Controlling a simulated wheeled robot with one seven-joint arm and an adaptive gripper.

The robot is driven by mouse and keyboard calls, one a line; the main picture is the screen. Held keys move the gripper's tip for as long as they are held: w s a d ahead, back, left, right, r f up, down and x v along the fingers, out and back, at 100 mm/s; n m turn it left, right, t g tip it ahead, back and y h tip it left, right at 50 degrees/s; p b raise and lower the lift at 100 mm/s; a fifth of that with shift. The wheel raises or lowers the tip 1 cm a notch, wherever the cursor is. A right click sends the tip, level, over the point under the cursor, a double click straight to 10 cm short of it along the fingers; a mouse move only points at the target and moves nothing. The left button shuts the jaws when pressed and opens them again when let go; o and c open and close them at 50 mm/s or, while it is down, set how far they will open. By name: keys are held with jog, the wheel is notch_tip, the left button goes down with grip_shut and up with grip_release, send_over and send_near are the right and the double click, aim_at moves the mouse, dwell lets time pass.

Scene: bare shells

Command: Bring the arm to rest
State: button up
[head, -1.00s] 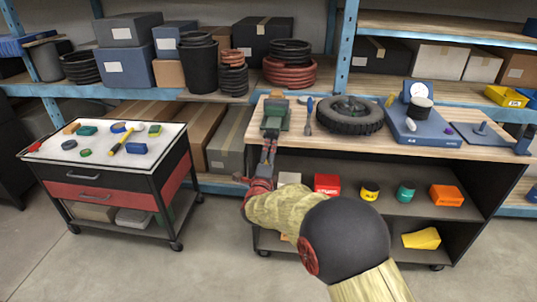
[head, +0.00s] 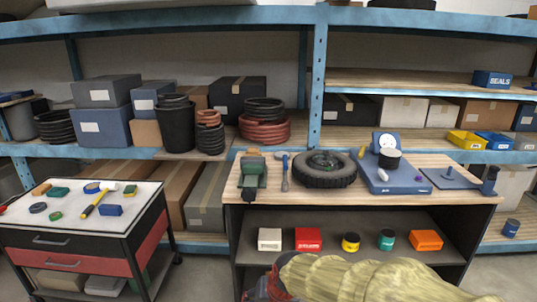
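My arm (head: 370,281) lies low across the bottom edge of the head view, in front of the workbench's lower part. Its dark and red end (head: 264,287) points left and is cut by the frame's bottom edge. The fingers cannot be made out, so whether they are open, shut or holding anything is not visible. The workbench (head: 465,208) stands just beyond the arm, with a tyre (head: 325,169), a green vise-like tool (head: 252,178) and a blue scale-like device (head: 392,178) on top.
The bench's lower shelf (head: 330,262) holds several small boxes and jars close behind the arm. A red and black tool cart (head: 60,244) stands at the left, with small tools on top. Blue-framed shelving (head: 317,75) fills the back. Grey floor shows between cart and bench.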

jog(key=s+d+r+n+h+p, duration=0.1)
jog(key=s+d+r, duration=0.5)
jog(key=s+d, duration=0.25)
jog(key=s+d+r+n+h+p, duration=0.1)
jog(key=s+d+r+p, duration=0.1)
jog(key=s+d+r, duration=0.6)
jog(key=s+d+r+m+t+p, duration=0.1)
jog(key=s+d+r, duration=0.2)
jog(key=r, duration=0.2)
jog(key=shift+s+d+m+t+h+p, duration=0.15)
jog(key=shift+d+m+t+h+p, duration=0.15)
jog(key=shift+d+m+h, duration=0.1)
